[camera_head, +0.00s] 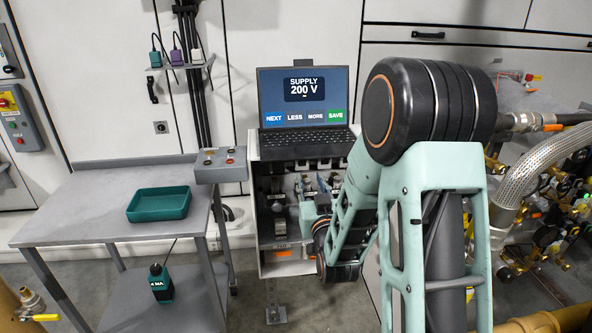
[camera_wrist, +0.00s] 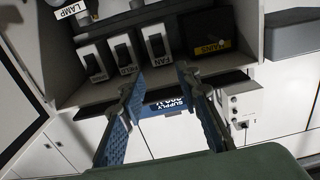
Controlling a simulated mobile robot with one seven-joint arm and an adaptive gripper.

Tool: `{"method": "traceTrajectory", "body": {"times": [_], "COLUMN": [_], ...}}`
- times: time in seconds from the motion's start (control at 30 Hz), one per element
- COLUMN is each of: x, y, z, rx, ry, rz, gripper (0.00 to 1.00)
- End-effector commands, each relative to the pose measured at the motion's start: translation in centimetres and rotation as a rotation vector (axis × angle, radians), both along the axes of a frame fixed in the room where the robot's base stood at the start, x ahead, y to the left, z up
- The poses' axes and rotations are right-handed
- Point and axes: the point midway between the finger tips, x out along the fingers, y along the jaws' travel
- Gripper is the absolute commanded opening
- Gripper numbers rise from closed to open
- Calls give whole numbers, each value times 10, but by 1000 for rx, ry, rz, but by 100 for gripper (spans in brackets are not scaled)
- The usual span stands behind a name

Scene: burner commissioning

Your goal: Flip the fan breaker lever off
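The fan breaker (camera_wrist: 152,27) is a black switch on a white body marked FAN, in the row of breakers inside the cabinet in the wrist view. My gripper (camera_wrist: 158,72) is open and empty, its two fingers apart. Its fingertips are just below the FAN label in the picture, apart from the lever as far as I can see. Whether the lever is on or off I cannot tell. In the head view my arm reaches into the open cabinet (camera_head: 258,215) and hides the gripper and breaker.
Two similar breakers (camera_wrist: 123,52) (camera_wrist: 93,62) stand left of FAN, and a dark MAINS unit (camera_wrist: 208,30) with a yellow label stands right. A laptop (camera_head: 303,100) reading SUPPLY 200 V sits atop the cabinet. A table with a green tray (camera_head: 160,204) stands left; pipes (camera_head: 540,165) are right.

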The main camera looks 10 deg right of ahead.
Motion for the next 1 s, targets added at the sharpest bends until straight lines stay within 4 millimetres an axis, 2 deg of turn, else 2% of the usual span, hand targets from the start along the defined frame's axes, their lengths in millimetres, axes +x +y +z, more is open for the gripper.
{"method": "traceTrajectory", "body": {"times": [0.17, 0.6, 0.8, 1.0], "x": [17, 89, 104, 107], "y": [-1, 0, 0, 0], "z": [0, 0, 1, 1], "rx": [0, 1, 1, 0], "ry": [-4, -3, -2, 0], "rz": [-1, 0, 0, 0], "gripper": [30, 30, 30, 30]}}
